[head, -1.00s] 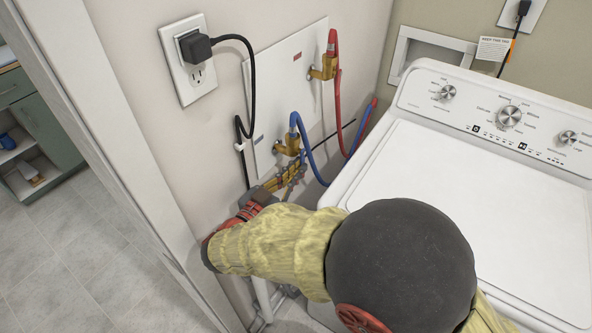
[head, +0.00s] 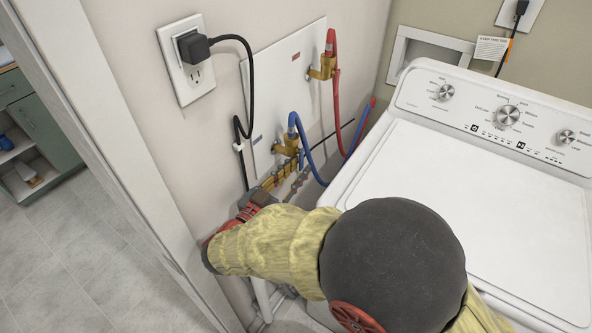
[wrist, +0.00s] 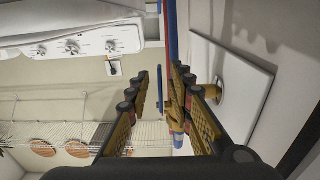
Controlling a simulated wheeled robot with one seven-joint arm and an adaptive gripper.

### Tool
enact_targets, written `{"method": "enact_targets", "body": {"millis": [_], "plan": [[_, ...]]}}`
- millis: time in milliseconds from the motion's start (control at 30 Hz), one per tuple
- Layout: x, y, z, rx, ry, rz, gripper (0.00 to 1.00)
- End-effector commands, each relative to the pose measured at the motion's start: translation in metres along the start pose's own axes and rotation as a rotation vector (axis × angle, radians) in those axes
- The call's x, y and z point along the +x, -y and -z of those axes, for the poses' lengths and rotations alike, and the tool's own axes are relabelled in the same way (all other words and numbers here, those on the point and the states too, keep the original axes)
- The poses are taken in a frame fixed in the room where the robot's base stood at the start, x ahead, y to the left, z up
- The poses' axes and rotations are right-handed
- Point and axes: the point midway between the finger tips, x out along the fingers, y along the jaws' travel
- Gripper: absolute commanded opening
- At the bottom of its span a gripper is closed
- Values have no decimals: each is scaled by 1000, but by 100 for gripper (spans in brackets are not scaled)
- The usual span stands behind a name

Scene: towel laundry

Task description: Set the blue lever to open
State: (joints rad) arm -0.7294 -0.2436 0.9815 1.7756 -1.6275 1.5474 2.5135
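The blue-marked brass valve (head: 285,147) is on the white wall panel in the head view, with a blue hose (head: 300,132) curving from its top. My gripper (head: 290,174) is just below this valve, with yellowish padded fingers. In the wrist view my gripper (wrist: 163,88) is open, with one finger on each side of a gap. A slim upright blue piece (wrist: 160,88), apparently the blue lever, shows in that gap. I cannot tell whether either finger touches it. The lever is not clearly visible in the head view; the fingers partly cover the area below the valve.
A brass valve (head: 323,69) with a red hose (head: 341,105) is higher on the same panel (head: 300,92). The white washer (head: 480,185) stands close on the right. A black cord (head: 250,75) hangs from the wall outlet (head: 185,65) on the left. Space around the arm is narrow.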

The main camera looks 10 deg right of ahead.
Motion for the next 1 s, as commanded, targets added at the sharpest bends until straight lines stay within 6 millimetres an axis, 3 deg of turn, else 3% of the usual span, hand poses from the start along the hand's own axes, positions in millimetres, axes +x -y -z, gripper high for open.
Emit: {"method": "enact_targets", "body": {"millis": [267,700,1000], "plan": [[-5,1,1,2,0,1,23],[-63,1,0,0,0,4,23],[-80,0,0,0,0,1,23]]}}
